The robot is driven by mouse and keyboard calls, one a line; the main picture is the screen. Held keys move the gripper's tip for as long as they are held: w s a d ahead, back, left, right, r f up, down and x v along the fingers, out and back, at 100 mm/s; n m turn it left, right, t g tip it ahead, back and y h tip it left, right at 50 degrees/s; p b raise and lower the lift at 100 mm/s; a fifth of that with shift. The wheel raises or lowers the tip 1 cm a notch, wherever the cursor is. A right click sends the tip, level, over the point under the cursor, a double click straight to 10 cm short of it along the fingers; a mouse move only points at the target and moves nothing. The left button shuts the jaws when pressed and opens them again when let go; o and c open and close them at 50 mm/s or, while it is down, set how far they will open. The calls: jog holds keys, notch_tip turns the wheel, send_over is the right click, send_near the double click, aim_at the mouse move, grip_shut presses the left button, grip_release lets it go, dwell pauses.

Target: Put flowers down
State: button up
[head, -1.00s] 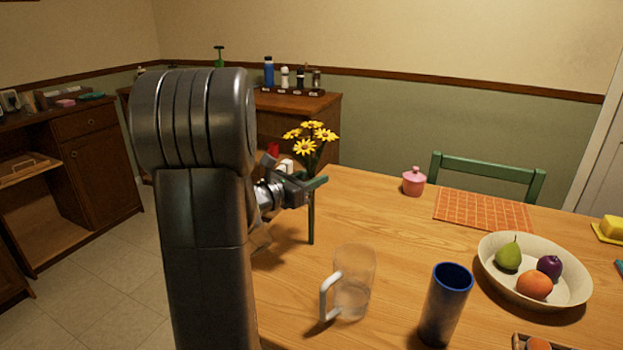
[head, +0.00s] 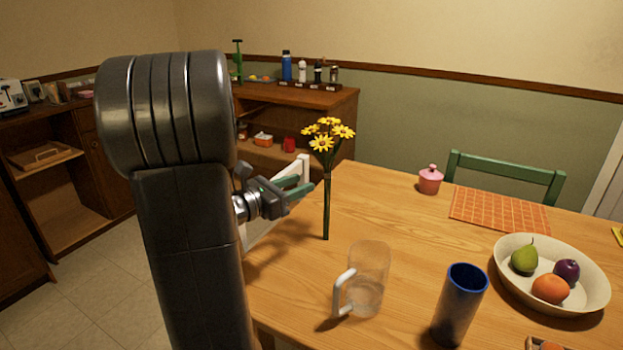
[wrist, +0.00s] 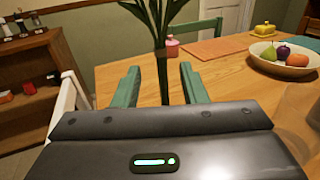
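The yellow flowers (head: 327,133) stand upright on long green stems (head: 327,205), whose lower end appears to meet the wooden table near its left edge. My gripper (head: 304,190) is just left of the stems in the head view, its green fingertips short of them. In the wrist view my gripper (wrist: 160,68) is open, with the stems (wrist: 162,78) showing between the spread fingers and a gap on each side. The blossoms are out of the wrist view, and the stems' lower end is hidden there by the gripper body.
A clear mug (head: 369,275) and a blue cup (head: 460,305) stand at the front of the table (head: 400,220). A fruit bowl (head: 505,278), an orange placemat (head: 500,210) and a pink pot (head: 430,181) are farther right. A white chair (wrist: 72,95) is at the left.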

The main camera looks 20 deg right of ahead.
jog(key=shift+v, duration=1.15)
